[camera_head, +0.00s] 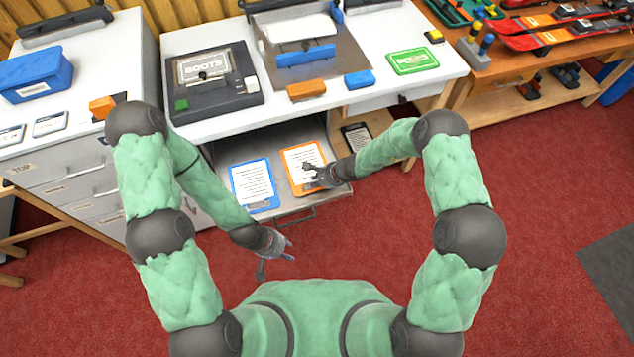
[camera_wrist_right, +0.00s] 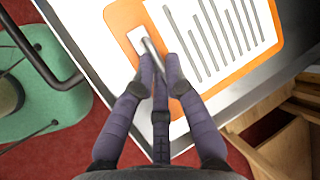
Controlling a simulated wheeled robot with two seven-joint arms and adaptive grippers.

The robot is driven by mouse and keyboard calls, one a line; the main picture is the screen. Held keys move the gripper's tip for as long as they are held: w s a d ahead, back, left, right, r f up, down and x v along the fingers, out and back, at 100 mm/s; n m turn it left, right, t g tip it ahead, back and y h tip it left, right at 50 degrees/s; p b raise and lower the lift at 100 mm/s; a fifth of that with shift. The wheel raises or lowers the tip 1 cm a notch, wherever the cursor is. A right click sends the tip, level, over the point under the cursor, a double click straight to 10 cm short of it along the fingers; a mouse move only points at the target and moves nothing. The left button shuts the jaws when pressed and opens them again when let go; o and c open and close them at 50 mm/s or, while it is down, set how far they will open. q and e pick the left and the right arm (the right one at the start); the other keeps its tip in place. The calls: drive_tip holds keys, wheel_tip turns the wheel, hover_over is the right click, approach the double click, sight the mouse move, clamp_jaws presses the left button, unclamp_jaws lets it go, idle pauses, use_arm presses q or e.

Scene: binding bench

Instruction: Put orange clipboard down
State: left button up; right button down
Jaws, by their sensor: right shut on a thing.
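The orange clipboard (camera_head: 304,160) with a lined white sheet lies in the pulled-out drawer (camera_head: 297,205) under the bench. It fills the upper middle of the right wrist view (camera_wrist_right: 127,14), with its clip at the near end. My right gripper (camera_head: 309,167) reaches in from the right over the clipboard, and its fingers (camera_wrist_right: 160,78) are shut on the clip end. A blue clipboard (camera_head: 238,181) lies in the drawer to the left of the orange one, apart from it. My left gripper (camera_head: 274,257) is low, in front of the drawer, holding nothing visible; its finger opening is too small to judge.
The white bench top (camera_head: 389,91) above carries a black boots device (camera_head: 213,82), an orange block (camera_head: 306,90), a blue block (camera_head: 359,79) and a green card (camera_head: 413,61). A dark card (camera_head: 357,137) stands right of the drawer. The red floor in front is clear.

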drive_tip(key=shift+f, duration=0.45)
use_arm(q)
drive_tip(key=shift+f, duration=0.15)
use_arm(e)
drive_tip(key=shift+r, duration=0.15)
use_arm(q)
drive_tip(key=shift+f, duration=0.1)
use_arm(e)
drive_tip(key=c, duration=1.3)
unclamp_jaws()
